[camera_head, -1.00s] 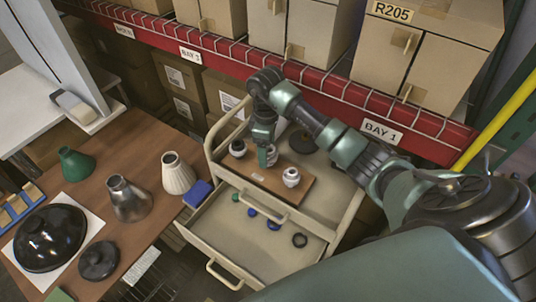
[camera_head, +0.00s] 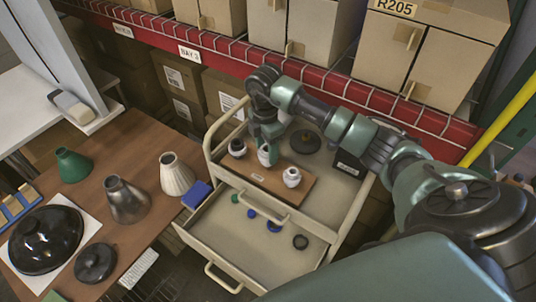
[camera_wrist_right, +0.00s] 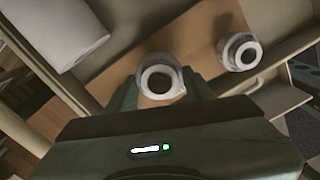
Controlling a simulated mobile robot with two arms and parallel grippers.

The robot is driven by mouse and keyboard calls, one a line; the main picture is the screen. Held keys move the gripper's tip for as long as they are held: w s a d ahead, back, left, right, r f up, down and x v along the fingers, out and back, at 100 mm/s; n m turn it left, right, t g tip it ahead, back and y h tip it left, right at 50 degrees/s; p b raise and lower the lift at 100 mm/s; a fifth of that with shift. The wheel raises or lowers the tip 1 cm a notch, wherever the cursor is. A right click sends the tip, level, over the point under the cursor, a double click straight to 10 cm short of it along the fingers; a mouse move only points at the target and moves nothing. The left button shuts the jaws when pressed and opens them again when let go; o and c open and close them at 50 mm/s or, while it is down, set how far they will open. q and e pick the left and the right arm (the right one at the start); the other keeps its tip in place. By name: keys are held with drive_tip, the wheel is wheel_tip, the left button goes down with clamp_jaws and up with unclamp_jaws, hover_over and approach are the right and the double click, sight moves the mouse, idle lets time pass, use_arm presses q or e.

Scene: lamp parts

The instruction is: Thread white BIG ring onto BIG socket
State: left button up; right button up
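A brown board (camera_head: 248,174) lies on the cart top and carries upright sockets. A dark socket (camera_head: 237,148) stands at its left and a white-topped socket (camera_head: 291,177) at its right; the right one also shows in the wrist view (camera_wrist_right: 240,52). My right gripper (camera_head: 267,153) points down over the middle of the board, its fingers on either side of a white ring-shaped piece (camera_wrist_right: 160,78) with an open centre. The piece sits at the middle socket's place. I cannot tell ring from socket there, nor whether the fingers press on it. My left gripper is out of view.
The cart's open drawer (camera_head: 217,235) holds a black ring (camera_head: 300,241) and blue and green rings. A black disc (camera_head: 305,142) and black box (camera_head: 349,163) lie behind the board. Lamp shades stand on the brown table (camera_head: 140,150). A red shelf beam (camera_head: 240,62) runs behind.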

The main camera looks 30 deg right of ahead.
clamp_jaws()
drive_tip(key=shift+m+p, duration=0.5)
drive_tip(key=shift+m, duration=0.4)
drive_tip(key=m+p, duration=0.1)
drive_tip(key=m, duration=0.2)
drive_tip(key=shift+w+f+m, duration=0.1)
drive_tip(key=shift+m, duration=1)
